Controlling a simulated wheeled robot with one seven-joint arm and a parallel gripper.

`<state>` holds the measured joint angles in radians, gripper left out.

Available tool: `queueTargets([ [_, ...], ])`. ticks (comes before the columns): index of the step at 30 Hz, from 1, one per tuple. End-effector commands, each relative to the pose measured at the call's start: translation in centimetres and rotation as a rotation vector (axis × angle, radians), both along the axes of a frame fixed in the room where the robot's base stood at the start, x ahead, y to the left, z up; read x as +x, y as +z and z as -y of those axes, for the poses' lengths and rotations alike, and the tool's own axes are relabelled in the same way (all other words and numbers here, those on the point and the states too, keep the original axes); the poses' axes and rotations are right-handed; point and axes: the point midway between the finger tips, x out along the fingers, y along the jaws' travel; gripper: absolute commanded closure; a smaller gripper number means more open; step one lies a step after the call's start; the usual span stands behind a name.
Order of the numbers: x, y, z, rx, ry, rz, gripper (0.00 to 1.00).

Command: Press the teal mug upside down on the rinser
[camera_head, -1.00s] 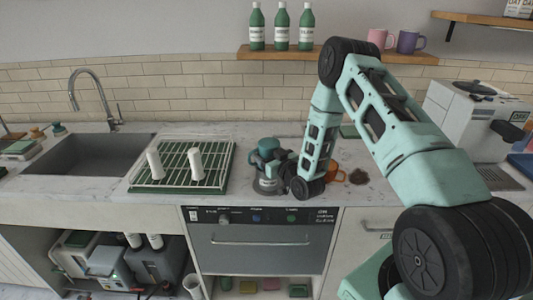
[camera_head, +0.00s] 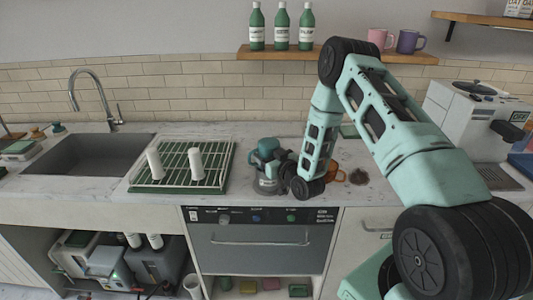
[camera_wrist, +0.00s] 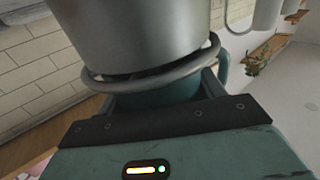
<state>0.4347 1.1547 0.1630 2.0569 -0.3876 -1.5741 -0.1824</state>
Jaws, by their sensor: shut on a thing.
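The teal mug (camera_head: 268,146) is at the rinser (camera_head: 267,186) on the counter, right of the drying rack, with the mug above the grey rinser body. My gripper (camera_head: 276,165) reaches in from the right and is shut on the mug; my wrist partly hides the mug and rinser. In the wrist view, a part of the teal mug (camera_wrist: 158,92) shows between my jaws, against a grey ring (camera_wrist: 150,80) and a grey metal cylinder (camera_wrist: 145,35). I cannot tell exactly how far the mug is pressed down.
The green drying rack (camera_head: 215,183) with two white cylinders stands to the left, then the sink (camera_head: 75,158). An orange mug (camera_head: 336,172) and a brown spill (camera_head: 358,177) lie right of my wrist. The coffee machine (camera_head: 470,115) stands at the far right.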

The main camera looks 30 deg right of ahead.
Motion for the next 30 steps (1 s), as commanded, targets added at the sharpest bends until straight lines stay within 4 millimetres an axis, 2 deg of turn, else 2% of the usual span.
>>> queueTargets([
  [8, 0.0, 0.6, 0.0, 0.000, 0.000, -0.001, 0.64],
  [30, 0.0, 6.3, 0.0, -0.001, 0.000, 0.002, 0.64],
])
